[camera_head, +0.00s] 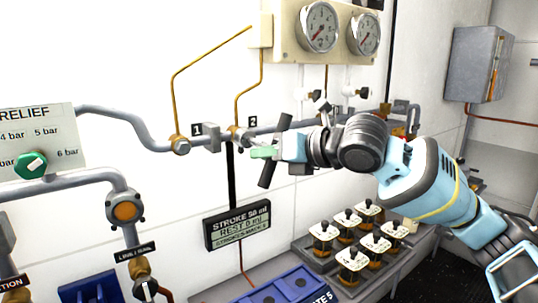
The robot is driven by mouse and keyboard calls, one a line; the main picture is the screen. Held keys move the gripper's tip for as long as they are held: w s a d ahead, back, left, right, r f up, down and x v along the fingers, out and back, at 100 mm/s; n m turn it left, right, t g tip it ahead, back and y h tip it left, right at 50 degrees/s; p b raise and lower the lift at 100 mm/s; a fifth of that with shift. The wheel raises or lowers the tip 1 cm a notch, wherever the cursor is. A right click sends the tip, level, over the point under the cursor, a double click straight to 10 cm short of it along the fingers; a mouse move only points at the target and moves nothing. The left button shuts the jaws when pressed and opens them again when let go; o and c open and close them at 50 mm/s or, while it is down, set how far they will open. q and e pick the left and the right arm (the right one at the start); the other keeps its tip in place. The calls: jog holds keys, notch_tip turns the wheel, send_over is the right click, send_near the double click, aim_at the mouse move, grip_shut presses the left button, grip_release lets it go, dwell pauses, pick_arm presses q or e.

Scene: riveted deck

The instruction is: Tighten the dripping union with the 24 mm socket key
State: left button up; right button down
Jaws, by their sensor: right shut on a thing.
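My right gripper (272,152) reaches in from the right and is shut on the dark crossbar of a T-shaped key (283,122). The bar slants, with its upper end leaning right and its lower end below the gripper. A pale green piece shows at the grip. The union by label 2 (238,134) is just left of the key. The key's socket end is hard to make out, so I cannot tell whether it sits on that union. Another union (180,144) is by label 1. No drip is clear on either. My left gripper is not in view.
Two gauges (319,26) hang above. A stroke display (238,226) is below the pipe. Several white-topped jars (352,259) stand in a tray at lower right, beside a blue tray (275,292). A relief panel (38,140) with a green knob is at left.

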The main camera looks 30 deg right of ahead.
jog(key=shift+w+r, duration=0.1)
jog(key=shift+w, duration=0.3)
dwell(0.3)
dwell(0.4)
jog(key=shift+m, duration=0.3)
jog(key=shift+s, duration=0.1)
dwell(0.3)
jog(key=shift+s+d, duration=0.15)
jog(key=shift+s, duration=2.6)
